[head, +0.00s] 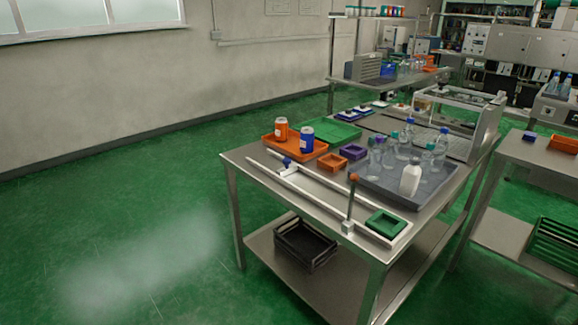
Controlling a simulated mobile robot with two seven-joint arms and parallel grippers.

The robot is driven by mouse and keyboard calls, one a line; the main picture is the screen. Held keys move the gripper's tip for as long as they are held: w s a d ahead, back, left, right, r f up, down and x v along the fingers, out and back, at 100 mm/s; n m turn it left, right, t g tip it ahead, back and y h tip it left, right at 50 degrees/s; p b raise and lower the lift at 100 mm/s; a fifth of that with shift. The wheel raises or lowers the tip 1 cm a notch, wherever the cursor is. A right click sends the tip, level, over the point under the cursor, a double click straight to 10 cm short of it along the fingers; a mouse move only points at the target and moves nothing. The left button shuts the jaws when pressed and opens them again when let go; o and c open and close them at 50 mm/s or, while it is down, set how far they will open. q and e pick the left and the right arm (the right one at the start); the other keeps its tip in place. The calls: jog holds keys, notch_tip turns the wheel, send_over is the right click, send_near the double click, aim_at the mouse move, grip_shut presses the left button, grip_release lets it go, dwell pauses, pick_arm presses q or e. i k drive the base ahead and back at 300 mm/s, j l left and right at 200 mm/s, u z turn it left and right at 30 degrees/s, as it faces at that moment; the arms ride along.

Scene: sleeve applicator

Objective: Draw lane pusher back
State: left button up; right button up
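A lane of two pale rails (315,195) runs along the near left edge of the steel table, from the back left to the front right. A small block with a blue knob (287,163) sits across the lane near its far end. An upright grey post with an orange-brown knob (352,202) stands on a white block at the near part of the lane. I cannot tell which of these two is the lane pusher. A green square tray (385,224) sits at the lane's near end. Neither of my grippers is in view.
The steel table (238,158) also bears an orange tray (268,144) with an orange and a blue can, small orange and purple trays, and a grey tray (368,186) with several clear bottles. A black crate (305,244) is on the lower shelf. The floor at left is clear.

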aim_at(290, 167)
jog(key=i+z, duration=0.15)
jog(key=z, duration=0.3)
jog(key=i+j+z, duration=0.1)
jog(key=z, duration=0.35)
jog(key=i+j+z, duration=0.2)
jog(key=j, duration=0.2)
jog(key=i+j+z, duration=0.25)
jog(key=j, duration=0.15)
